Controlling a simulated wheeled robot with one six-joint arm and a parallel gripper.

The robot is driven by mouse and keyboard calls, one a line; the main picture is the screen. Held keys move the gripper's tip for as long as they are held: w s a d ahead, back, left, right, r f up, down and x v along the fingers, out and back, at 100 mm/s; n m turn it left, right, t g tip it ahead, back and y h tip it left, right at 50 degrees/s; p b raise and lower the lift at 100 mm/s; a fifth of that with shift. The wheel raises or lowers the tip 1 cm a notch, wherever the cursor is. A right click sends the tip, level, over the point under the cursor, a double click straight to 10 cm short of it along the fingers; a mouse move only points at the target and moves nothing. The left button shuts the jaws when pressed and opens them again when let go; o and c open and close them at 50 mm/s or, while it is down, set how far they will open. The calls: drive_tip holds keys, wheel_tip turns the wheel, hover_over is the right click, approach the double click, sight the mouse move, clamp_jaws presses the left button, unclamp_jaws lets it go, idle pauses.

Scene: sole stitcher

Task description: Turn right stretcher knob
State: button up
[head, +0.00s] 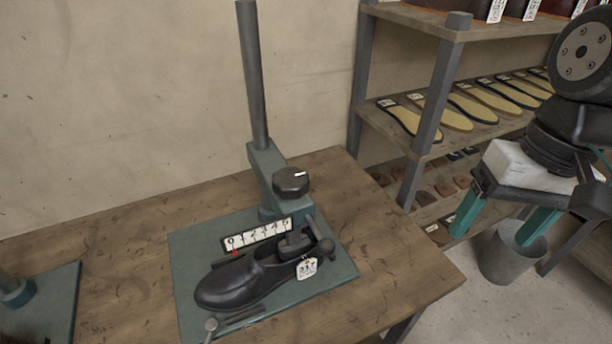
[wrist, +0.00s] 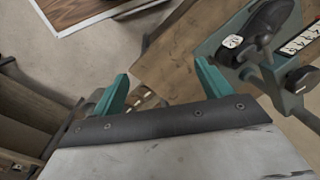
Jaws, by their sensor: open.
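The right stretcher has a green base plate (head: 345,262) and a tall grey post (head: 254,75) on the wooden table. Its black round knob (head: 291,181) has a white mark on top; the knob also shows at the right edge of the wrist view (wrist: 301,80). A black shoe (head: 240,278) with a white tag sits on the stretcher, in front of a numbered scale (head: 256,235) with a red pointer near its left end. My gripper (head: 492,238) is open and empty, right of the table and well apart from the knob. Its teal fingers also show in the wrist view (wrist: 162,70).
A second stretcher's base (head: 50,305) shows at the left edge. Shelves (head: 445,95) with soles stand behind the table on the right. A grey bucket (head: 505,262) is on the floor below my gripper. The table (head: 400,275) is bare right of the stretcher.

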drive_tip(key=w+a+f+m+g+y, duration=0.1)
drive_tip(key=w+a+m+g+y, duration=0.45)
drive_tip(key=a, duration=0.55)
drive_tip(key=m+g+y, duration=0.4)
drive_tip(key=g+y, duration=0.1)
drive_tip(key=y, duration=0.3)
approach(275, 189)
drive_tip(key=shift+s+a+r+h, duration=0.15)
drive_tip(key=shift+s+a, duration=0.05)
drive_tip(key=shift+a, duration=0.2)
drive_tip(key=shift+s+a+r+h, duration=0.1)
drive_tip(key=shift+s+a, duration=0.15)
drive_tip(key=shift+a, duration=0.2)
drive_tip(key=x, duration=0.7)
drive_tip(key=c, duration=1)
